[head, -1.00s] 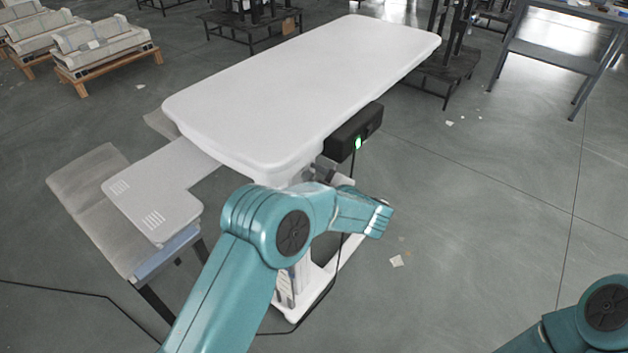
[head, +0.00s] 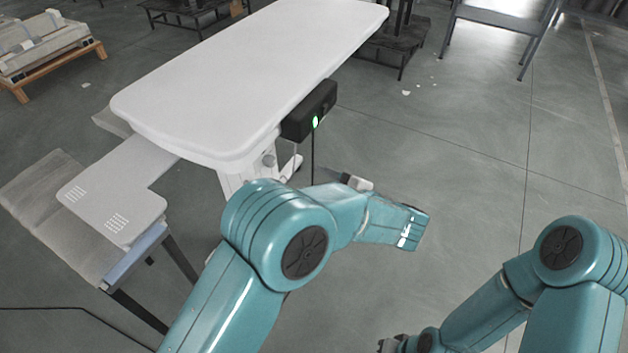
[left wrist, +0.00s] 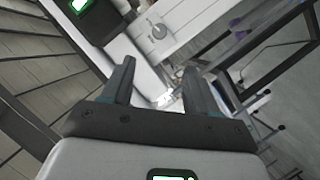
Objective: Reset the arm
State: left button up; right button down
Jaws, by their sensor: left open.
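My left gripper (head: 332,177) is beside the right edge of the white tabletop (head: 250,75), apart from it and partly hidden by my own wrist. In the left wrist view its two fingers (left wrist: 158,68) are spread with nothing between them. A black control box (head: 309,112) with a lit green light hangs under the table edge, above and left of this gripper. The box also shows at the top left of the left wrist view (left wrist: 98,22). My right arm is folded at the lower right. A small dark part of its gripper (head: 392,344) shows at the bottom edge, its jaws unclear.
A grey padded bench (head: 45,205) and a low white side shelf (head: 120,195) stand left of my left arm. A cable hangs from the box. Dark stands and a metal frame table (head: 490,25) are at the back. Floor on the right is clear.

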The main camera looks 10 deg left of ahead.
dwell(0.4)
pick_arm(q)
jog(key=w+a+f+m+t+h+p, duration=0.2)
jog(key=a+f+m+h+p, duration=0.45)
jog(key=f+m, duration=0.25)
jog(key=s+f+m+g+h+p, duration=0.2)
jog(key=s+f+m+h, duration=0.1)
jog(key=s+f+h, duration=0.15)
jog(key=s+f+m+g+h+p, duration=0.2)
jog(key=s+m+g+h, duration=0.3)
jog(key=s, duration=1.9)
jog(key=g, duration=0.3)
jog(key=shift+s+d+m+p, duration=0.35)
jog(key=shift+m+p, duration=0.05)
jog(key=shift+w, duration=0.1)
jog(key=c, duration=0.3)
jog(key=shift+a, duration=0.15)
